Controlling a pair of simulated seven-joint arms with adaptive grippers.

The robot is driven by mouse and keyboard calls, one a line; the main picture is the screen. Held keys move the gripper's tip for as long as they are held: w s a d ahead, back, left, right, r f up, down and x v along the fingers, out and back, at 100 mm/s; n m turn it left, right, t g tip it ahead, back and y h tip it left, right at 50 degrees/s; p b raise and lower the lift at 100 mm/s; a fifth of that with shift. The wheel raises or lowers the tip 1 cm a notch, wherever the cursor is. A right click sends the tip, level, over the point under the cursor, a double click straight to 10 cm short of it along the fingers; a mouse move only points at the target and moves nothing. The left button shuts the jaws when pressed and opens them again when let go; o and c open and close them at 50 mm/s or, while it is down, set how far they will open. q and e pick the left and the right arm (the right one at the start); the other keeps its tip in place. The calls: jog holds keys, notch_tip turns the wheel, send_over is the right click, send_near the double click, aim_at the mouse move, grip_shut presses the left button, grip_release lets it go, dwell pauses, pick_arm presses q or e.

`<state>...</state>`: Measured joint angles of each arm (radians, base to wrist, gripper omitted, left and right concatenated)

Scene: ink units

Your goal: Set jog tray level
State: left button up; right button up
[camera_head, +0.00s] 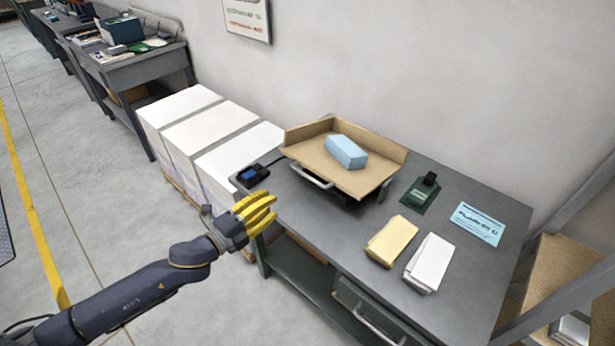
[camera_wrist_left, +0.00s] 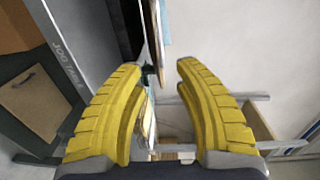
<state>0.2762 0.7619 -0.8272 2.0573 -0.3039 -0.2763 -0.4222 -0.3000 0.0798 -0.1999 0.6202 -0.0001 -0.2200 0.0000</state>
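My left gripper (camera_head: 274,206) is at the table's left front edge, apart from the tray and handle. In the left wrist view, its yellow fingers (camera_wrist_left: 164,76) are spread with nothing gripped between them. My right gripper is not in view.
A yellow stack (camera_head: 391,241), a white stack (camera_head: 429,263), a dark green device (camera_head: 420,191) and a blue card (camera_head: 478,224) lie on the table's right part. A small black device (camera_head: 252,175) sits left of the tray. White paper stacks (camera_head: 210,130) stand beside the table.

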aim_at(307, 175)
pick_arm(q)
jog(key=x, duration=1.6)
jog(key=shift+f, duration=0.1)
jog(key=shift+a, duration=0.1)
grip_shut()
